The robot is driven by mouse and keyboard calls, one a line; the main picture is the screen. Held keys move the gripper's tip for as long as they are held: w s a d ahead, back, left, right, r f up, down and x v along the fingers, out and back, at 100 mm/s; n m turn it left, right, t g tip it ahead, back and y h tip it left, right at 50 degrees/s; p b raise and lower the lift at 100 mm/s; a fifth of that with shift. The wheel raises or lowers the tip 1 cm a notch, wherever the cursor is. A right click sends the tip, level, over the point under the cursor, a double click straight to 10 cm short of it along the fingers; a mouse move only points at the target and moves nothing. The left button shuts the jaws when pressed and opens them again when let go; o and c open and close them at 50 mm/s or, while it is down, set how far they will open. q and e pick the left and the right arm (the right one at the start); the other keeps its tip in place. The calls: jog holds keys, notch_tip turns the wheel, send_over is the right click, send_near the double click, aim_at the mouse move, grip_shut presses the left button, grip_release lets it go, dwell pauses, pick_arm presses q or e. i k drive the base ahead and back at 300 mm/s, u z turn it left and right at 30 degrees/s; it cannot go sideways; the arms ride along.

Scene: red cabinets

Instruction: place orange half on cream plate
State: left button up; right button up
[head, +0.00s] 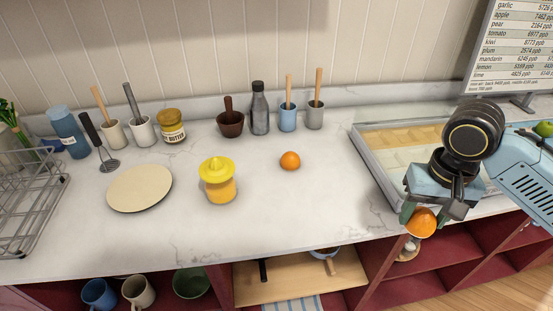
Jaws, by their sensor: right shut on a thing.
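The cream plate (139,188) lies flat and empty on the left part of the white counter. My right gripper (424,214) is at the right, in front of the counter's front edge, pointing down. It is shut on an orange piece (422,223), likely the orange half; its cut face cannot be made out. Another orange (290,161) rests on the counter, right of a yellow-topped citrus juicer (218,180). The plate is far to the left of my right gripper. My left gripper is not in view.
A wire rack (32,212) stands left of the plate. A masher (99,141), a butter jar (171,127), a dark bottle (260,108) and several cups line the back. A glass-topped case (400,150) is at the right. The counter's front middle is clear.

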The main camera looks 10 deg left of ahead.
aim_at(127, 188)
jog(key=z, duration=0.65)
jog(key=k, duration=1.4)
jog(key=u, duration=1.8)
jog(key=i, duration=1.1)
